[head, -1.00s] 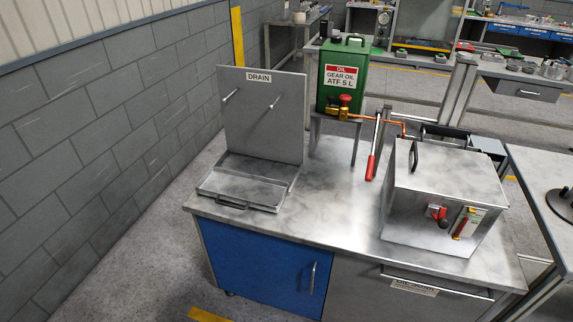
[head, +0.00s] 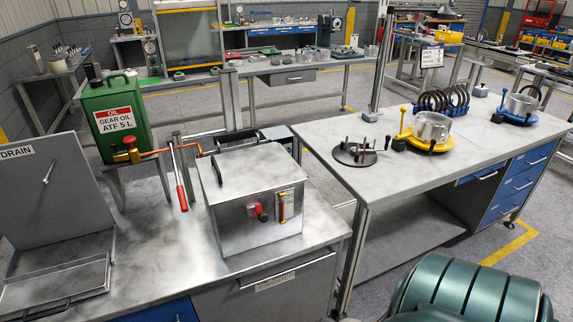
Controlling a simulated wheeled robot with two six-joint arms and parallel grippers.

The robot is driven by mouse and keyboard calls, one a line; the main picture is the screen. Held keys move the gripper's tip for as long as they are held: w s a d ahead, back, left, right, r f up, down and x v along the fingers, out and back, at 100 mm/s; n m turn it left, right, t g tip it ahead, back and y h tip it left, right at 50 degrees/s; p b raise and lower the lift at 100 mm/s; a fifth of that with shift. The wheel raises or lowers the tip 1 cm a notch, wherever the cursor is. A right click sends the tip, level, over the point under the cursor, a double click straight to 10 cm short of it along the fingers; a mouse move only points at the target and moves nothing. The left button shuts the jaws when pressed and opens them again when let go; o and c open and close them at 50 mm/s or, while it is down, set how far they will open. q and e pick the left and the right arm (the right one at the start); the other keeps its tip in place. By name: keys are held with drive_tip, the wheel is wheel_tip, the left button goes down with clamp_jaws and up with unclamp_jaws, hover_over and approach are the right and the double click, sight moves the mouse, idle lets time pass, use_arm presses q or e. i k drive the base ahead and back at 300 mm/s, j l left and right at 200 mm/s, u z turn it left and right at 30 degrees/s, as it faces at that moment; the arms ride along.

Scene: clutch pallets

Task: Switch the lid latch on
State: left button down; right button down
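A steel box (head: 240,235) with a closed lid (head: 245,170) stands on the right part of the steel bench. A dark handle (head: 217,170) is on the left part of the lid. On the front face is a small red and black fitting (head: 259,213), which may be the lid latch; its setting is too small to tell. A gauge plate with a red and yellow strip (head: 285,206) is just right of it. Neither of my grippers shows in the head view.
A green gear oil can (head: 118,125) stands behind the steel bench's left part, next to a DRAIN panel (head: 45,190). A red-handled lever (head: 181,195) is left of the box. A second table (head: 400,170) with yellow-based and black fixtures stands to the right, across a gap.

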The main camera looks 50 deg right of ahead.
sight(260, 216)
drive_tip(key=i+l+z, duration=0.15)
drive_tip(key=z, duration=1.15)
